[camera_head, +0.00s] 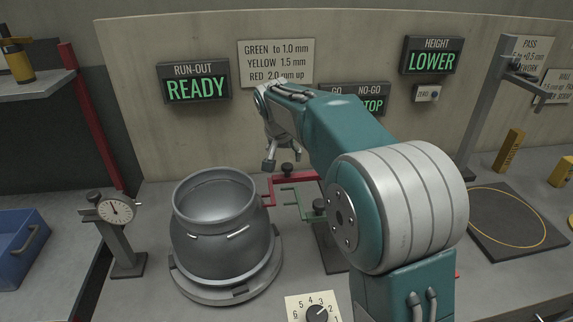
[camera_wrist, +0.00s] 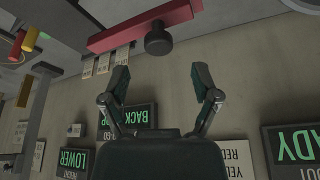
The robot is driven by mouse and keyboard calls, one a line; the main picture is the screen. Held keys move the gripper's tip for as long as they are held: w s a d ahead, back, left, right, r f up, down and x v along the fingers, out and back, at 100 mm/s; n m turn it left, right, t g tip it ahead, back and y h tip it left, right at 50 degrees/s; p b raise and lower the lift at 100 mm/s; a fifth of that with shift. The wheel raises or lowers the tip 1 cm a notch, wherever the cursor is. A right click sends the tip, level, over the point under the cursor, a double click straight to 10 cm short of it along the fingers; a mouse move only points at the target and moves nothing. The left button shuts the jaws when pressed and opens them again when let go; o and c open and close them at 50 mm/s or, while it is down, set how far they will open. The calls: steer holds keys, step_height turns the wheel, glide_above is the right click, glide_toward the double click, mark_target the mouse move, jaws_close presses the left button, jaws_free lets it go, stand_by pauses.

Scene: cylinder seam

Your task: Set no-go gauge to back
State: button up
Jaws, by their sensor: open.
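The red no-go gauge (camera_head: 300,180) is a bar with a black knob (camera_head: 287,169), beside the metal vessel (camera_head: 222,240). Its left end is bent down near the vessel's wall; I cannot tell if it touches. In the wrist view the red bar (camera_wrist: 112,37) and its knob (camera_wrist: 158,42) lie just beyond the fingertips. My gripper (camera_head: 283,158) is open and empty above the knob, and its two fingers also show in the wrist view (camera_wrist: 162,75). The go/no-go display (camera_wrist: 135,116) reads BACK STOP; my arm covers part of it in the head view.
A green gauge (camera_head: 303,192) with its own knob sits just in front of the red one. A dial gauge (camera_head: 116,209) stands left of the vessel. A numbered selector (camera_head: 316,311) is at the front. A dark pad (camera_head: 500,228) lies right.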

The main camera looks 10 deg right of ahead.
mark_target(288, 165)
steer(key=shift+x, duration=2.25)
steer(key=shift+d, duration=0.1)
jaws_close()
